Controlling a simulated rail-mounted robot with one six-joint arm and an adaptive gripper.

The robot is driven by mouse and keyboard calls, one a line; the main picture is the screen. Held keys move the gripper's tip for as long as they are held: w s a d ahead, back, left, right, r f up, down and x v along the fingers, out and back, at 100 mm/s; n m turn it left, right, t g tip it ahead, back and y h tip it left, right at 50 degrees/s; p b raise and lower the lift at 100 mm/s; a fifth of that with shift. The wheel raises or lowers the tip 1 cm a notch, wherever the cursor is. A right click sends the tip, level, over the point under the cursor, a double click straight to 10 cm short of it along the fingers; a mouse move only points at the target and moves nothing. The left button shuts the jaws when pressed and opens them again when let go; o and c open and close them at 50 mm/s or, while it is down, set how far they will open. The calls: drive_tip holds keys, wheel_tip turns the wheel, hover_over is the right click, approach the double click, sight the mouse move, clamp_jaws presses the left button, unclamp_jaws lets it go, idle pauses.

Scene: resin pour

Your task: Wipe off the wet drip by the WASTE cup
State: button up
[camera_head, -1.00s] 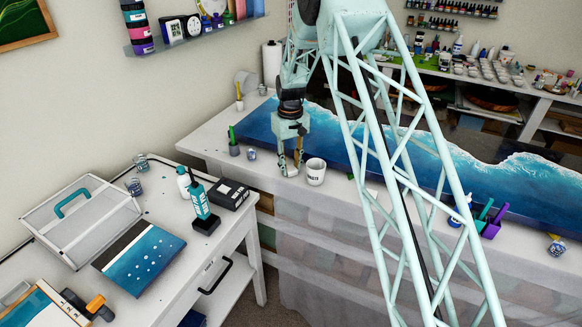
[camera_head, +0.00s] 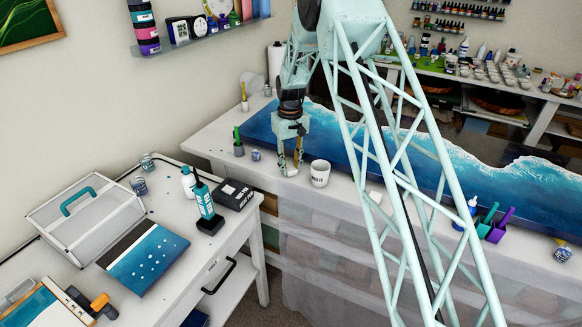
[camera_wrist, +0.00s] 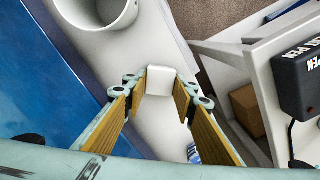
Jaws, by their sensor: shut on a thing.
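The white WASTE cup (camera_head: 320,173) stands upright near the front edge of the white bench (camera_head: 213,143). It also shows at the top of the wrist view (camera_wrist: 105,12). My gripper (camera_head: 291,171) points down just left of the cup, apart from it, low over the bench. In the wrist view its tan-padded fingers (camera_wrist: 159,90) are shut on a small white pad (camera_wrist: 160,82). I cannot make out the wet drip; the pad and fingers hide part of the bench. I cannot tell whether the pad touches the bench.
A blue ocean-resin slab (camera_head: 260,125) lies behind the gripper. A grey cup with a green stick (camera_head: 239,150) and a small blue-and-white jar (camera_head: 256,155) stand to the left. A black box (camera_head: 235,194) sits on the nearer left table. The bench front edge is close.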

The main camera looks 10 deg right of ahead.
drive_tip(key=shift+w+a, duration=0.15)
drive_tip(key=shift+a, duration=0.05)
drive_tip(key=shift+w+a+f, duration=0.15)
drive_tip(key=shift+w+a, duration=0.2)
drive_tip(key=shift+a, duration=0.15)
drive_tip(key=shift+a, duration=0.1)
idle(0.5)
drive_tip(key=shift+w, duration=0.1)
drive_tip(key=shift+w+a, duration=0.45)
drive_tip(key=shift+a, duration=0.25)
drive_tip(key=shift+w, duration=0.1)
drive_tip(key=shift+d, duration=0.2)
idle(0.5)
drive_tip(key=shift+s+d, duration=0.55)
drive_tip(key=shift+s, duration=0.05)
drive_tip(key=shift+s+d+f, duration=0.1)
drive_tip(key=shift+s+d, duration=0.1)
